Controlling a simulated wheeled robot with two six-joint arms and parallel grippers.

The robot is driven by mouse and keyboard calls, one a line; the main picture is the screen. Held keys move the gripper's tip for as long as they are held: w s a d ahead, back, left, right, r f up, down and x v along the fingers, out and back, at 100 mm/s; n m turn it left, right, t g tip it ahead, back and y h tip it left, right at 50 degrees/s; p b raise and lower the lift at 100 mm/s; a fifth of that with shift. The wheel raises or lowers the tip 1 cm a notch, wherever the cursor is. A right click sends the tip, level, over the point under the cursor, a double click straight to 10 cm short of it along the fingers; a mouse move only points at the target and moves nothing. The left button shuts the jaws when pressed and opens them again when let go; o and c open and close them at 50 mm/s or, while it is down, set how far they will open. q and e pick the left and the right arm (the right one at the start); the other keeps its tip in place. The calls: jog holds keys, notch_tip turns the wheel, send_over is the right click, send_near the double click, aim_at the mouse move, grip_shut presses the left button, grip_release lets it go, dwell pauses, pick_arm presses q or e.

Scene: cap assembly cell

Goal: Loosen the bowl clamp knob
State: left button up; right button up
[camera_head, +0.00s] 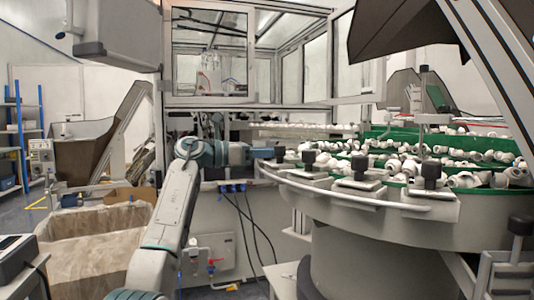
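The bowl feeder (385,222) is a large round grey bowl at the right, with green tracks inside. Several black clamp knobs stand along its rim: one at the left end (280,154), one beside it (309,157), one in the middle (360,167) and one at the right (430,172). My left arm rises from the bottom left. Its gripper (268,152) points right, level with the rim, at or very close to the leftmost knob. The fingers are small and partly merge with the knob, so contact and grip are unclear. My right gripper is not seen.
White caps (485,157) fill the bowl. A glazed machine enclosure (210,55) stands behind. A large lined bin (95,237) is at the left, before a brown hopper (82,148). Dark cables (246,225) hang below my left gripper. A blue shelf rack (20,135) stands far left.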

pick_arm(q)
jog(key=shift+f+n+t+y+b, duration=0.15)
jog(key=shift+n+t+y+b, duration=0.25)
jog(key=shift+n+t, duration=0.45)
jog(key=shift+n+t+y, duration=0.7)
jog(key=shift+n+t, duration=0.05)
jog(key=shift+t, duration=0.7)
jog(key=o, duration=1)
jog(key=shift+c, duration=0.2)
jog(key=p+v, duration=0.1)
jog(key=v, duration=1)
jog(key=shift+d, duration=0.1)
